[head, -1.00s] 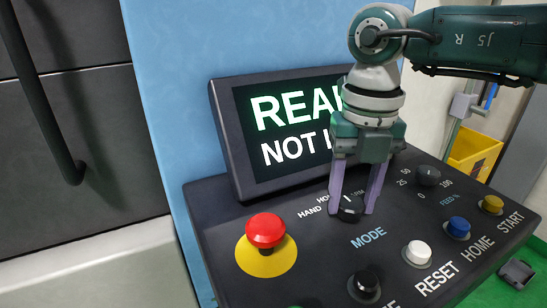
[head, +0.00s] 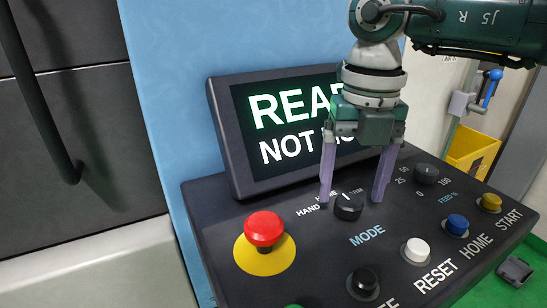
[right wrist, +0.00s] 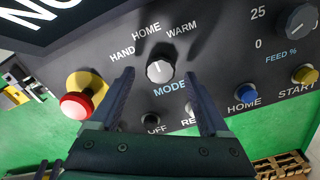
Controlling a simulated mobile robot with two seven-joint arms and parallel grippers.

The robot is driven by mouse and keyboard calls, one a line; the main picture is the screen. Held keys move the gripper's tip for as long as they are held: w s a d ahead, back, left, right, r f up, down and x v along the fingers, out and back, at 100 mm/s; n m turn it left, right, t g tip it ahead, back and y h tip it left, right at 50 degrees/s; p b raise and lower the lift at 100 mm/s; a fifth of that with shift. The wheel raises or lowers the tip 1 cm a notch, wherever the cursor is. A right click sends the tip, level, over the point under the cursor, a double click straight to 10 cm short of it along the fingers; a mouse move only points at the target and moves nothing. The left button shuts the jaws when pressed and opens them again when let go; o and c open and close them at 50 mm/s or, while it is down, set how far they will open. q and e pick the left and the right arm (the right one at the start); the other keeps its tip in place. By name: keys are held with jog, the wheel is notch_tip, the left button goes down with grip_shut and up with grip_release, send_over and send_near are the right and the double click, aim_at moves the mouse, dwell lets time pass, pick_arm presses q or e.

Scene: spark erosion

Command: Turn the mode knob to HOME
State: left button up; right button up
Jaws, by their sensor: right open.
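The black mode knob (head: 348,207) sits on the dark sloped panel above the blue MODE label. In the right wrist view the knob (right wrist: 160,69) has a light mark on its face, and the labels HAND, HOME and WARM arc above it. The mark points up toward the HOME label (right wrist: 146,32), as far as I can tell. My right gripper (head: 351,200) is open, with one purple finger on each side of the knob and a gap to it on both sides. In the right wrist view the fingers (right wrist: 159,74) also stand apart from the knob. My left gripper is not in view.
A red emergency button (head: 264,230) on a yellow disc is left of the knob. A FEED knob (head: 426,173) is to the right, and white, blue and yellow buttons line the front. A screen (head: 290,130) reading "NOT HO..." stands behind, partly covered by my arm.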

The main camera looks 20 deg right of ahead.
aim_at(350, 201)
notch_tip(350, 201, up, 8)
jog(key=b, duration=0.1)
jog(key=shift+r, duration=0.1)
dwell(0.4)
